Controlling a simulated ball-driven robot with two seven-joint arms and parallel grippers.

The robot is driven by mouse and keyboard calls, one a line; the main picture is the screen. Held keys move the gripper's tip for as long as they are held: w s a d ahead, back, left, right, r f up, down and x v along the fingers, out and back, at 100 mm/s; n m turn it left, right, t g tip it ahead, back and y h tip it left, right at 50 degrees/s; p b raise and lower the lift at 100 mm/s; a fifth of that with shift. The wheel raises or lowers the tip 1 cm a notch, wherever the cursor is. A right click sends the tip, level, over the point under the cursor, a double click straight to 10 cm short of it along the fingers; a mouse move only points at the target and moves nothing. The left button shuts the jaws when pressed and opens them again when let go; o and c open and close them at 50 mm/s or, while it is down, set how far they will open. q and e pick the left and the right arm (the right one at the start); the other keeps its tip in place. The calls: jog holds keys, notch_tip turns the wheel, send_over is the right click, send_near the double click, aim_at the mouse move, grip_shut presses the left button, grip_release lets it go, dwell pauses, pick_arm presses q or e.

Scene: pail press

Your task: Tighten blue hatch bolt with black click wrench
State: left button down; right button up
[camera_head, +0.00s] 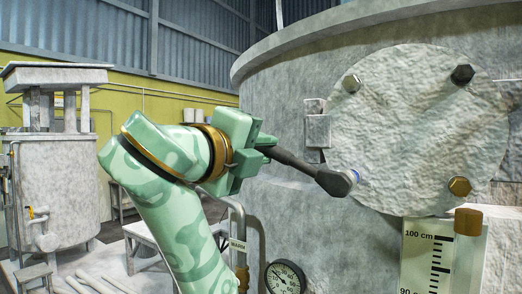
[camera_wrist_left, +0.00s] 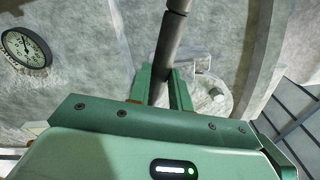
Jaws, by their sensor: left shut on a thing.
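The round grey hatch (camera_head: 420,120) fills the right of the head view, with bolts near its rim. My left gripper (camera_head: 264,147) is shut on the wrench handle, which slants down to the right. In the left wrist view, the fingers (camera_wrist_left: 163,88) close around the dark wrench shaft (camera_wrist_left: 170,42), whose head is out of frame. My right gripper is not in view.
A hinge block (camera_head: 316,130) sits at the hatch's left edge. A dial gauge (camera_head: 285,276) and a level scale (camera_head: 440,255) are below. A smaller tank (camera_head: 58,175) stands left.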

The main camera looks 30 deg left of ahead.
pick_arm(q)
jog(key=shift+w+b, duration=0.9)
jog(key=shift+w, duration=0.35)
jog(key=shift+w, duration=0.1)
